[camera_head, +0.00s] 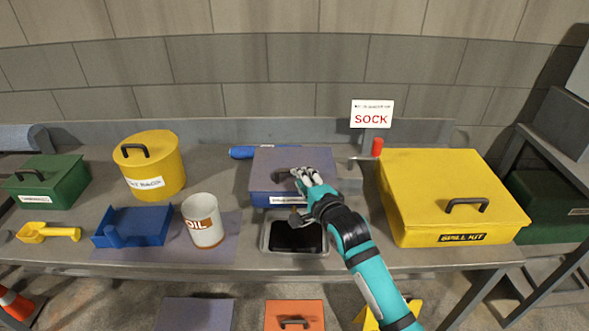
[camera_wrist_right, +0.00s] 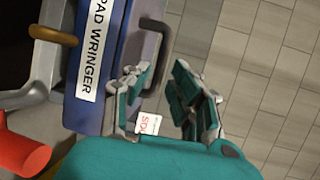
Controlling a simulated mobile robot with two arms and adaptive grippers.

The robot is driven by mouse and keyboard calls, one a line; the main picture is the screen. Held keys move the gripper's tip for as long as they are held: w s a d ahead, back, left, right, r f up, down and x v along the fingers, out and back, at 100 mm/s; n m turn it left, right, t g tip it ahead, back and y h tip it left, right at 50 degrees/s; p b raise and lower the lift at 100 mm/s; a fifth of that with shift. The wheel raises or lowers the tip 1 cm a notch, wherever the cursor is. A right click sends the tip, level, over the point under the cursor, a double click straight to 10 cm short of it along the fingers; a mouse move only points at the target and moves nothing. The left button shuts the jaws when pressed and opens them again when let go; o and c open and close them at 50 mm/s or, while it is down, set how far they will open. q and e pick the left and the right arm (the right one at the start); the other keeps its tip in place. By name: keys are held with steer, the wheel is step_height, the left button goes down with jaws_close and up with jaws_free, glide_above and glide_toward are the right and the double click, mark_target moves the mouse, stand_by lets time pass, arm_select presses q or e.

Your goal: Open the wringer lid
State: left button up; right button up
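The pad wringer (camera_head: 262,185) is a blue box with a grey lid (camera_head: 275,158) that lies flat and looks closed. A black handle (camera_head: 285,176) stands on the lid. A white PAD WRINGER label shows on its side in the right wrist view (camera_wrist_right: 97,50). My right gripper (camera_head: 303,175) is at the right end of the handle and partly covers the lid. In the right wrist view, its fingers (camera_wrist_right: 165,80) are apart, with the handle (camera_wrist_right: 160,45) close to the left finger. I cannot tell whether they touch. My left gripper is not in view.
A crank with a red knob (camera_head: 377,147) stands right of the wringer, near the yellow spill kit (camera_head: 440,185). A tray with dark contents (camera_head: 296,236) sits in front. An OIL can (camera_head: 203,222), blue dustpan (camera_head: 135,228) and yellow bin (camera_head: 150,165) stand left. A SOCK sign (camera_head: 371,114) is behind.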

steer(key=shift+x, duration=2.6)
steer(key=shift+c, duration=0.3)
jaws_close()
steer(key=shift+f, duration=0.1)
